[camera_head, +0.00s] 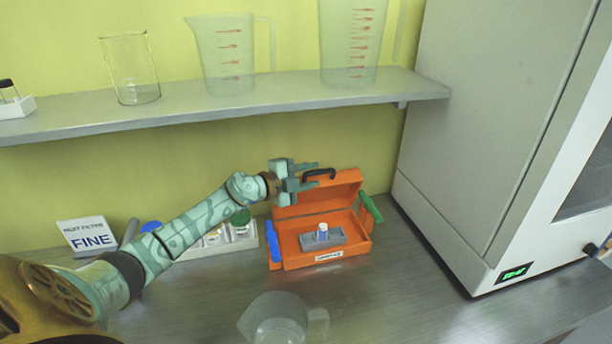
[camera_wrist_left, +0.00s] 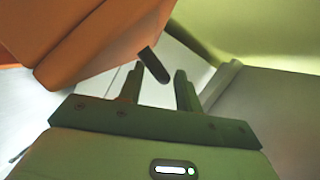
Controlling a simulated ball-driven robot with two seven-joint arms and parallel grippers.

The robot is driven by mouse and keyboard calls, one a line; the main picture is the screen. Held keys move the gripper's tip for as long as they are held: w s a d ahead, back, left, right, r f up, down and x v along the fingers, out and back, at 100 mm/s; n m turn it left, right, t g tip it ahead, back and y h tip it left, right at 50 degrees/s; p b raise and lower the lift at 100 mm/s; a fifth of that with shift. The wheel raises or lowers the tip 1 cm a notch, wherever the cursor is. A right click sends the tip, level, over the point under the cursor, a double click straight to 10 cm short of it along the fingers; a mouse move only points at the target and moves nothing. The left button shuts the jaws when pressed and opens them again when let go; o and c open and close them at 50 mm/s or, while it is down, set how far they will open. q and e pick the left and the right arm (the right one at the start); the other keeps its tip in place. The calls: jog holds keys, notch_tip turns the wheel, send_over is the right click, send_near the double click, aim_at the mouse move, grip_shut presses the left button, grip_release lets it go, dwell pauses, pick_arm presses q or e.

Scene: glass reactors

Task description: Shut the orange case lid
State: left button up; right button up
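The orange case (camera_head: 290,262) stands open on the bench, its lid (camera_head: 345,187) raised at the back. A black handle (camera_head: 320,173) sits on the lid's top edge; in the left wrist view it (camera_wrist_left: 154,65) shows between the fingertips. My left gripper (camera_head: 313,177) is at the lid's upper left, fingers apart and pointing right at the handle. In the left wrist view the fingers (camera_wrist_left: 159,72) are open, with no visible grip on the handle. The orange lid (camera_wrist_left: 90,40) fills that view's upper left. My right gripper is not in view.
Inside the case, a grey holder (camera_head: 335,241) carries a small vial (camera_head: 322,232). A white rack (camera_head: 245,243) stands left of the case, a clear jug (camera_head: 275,322) in front. A shelf (camera_head: 260,107) with glassware hangs above; a large white cabinet (camera_head: 480,150) stands right.

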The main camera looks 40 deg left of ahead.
pick_arm(q)
jog(key=p+v, duration=0.1)
jog(key=v, duration=1.5)
jog(key=shift+s+a, duration=0.15)
jog(key=shift+a, duration=0.05)
